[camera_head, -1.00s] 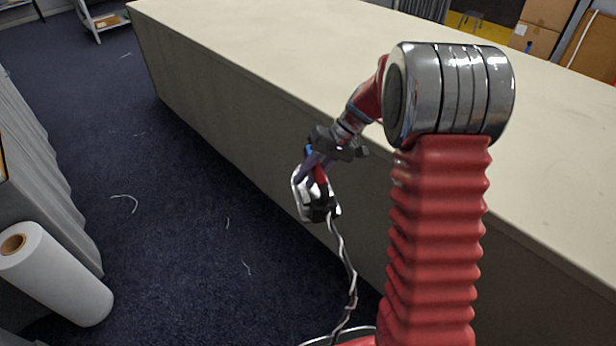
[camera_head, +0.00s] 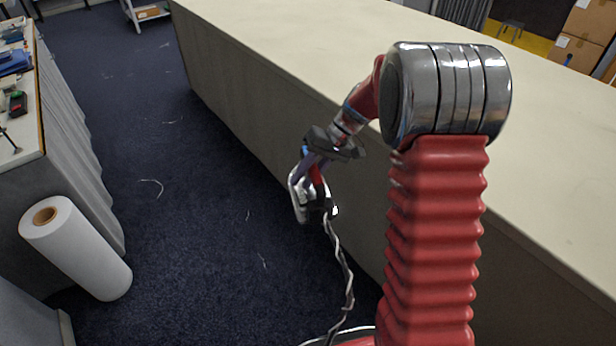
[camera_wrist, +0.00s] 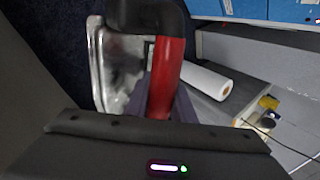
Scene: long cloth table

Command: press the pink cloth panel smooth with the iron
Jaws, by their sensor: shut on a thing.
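The iron (camera_head: 302,198) has a silver body, a red handle and a twisted grey cord. It hangs in the air beside the long table's side, below the tabletop and over the dark carpet. My gripper (camera_head: 316,160) is shut on the iron's handle. In the wrist view the red handle (camera_wrist: 166,78) lies between the purple fingers of my gripper (camera_wrist: 162,96), with the silver body (camera_wrist: 115,68) behind it. The pink cloth panel is not visible in either view.
The long cloth table (camera_head: 300,42) runs along the right; its visible top is bare. Blue carpet (camera_head: 150,150) is open on the left. A white roll (camera_head: 85,255) leans by a skirted side table (camera_head: 60,120) carrying tools. Cardboard boxes (camera_head: 582,40) stand far right.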

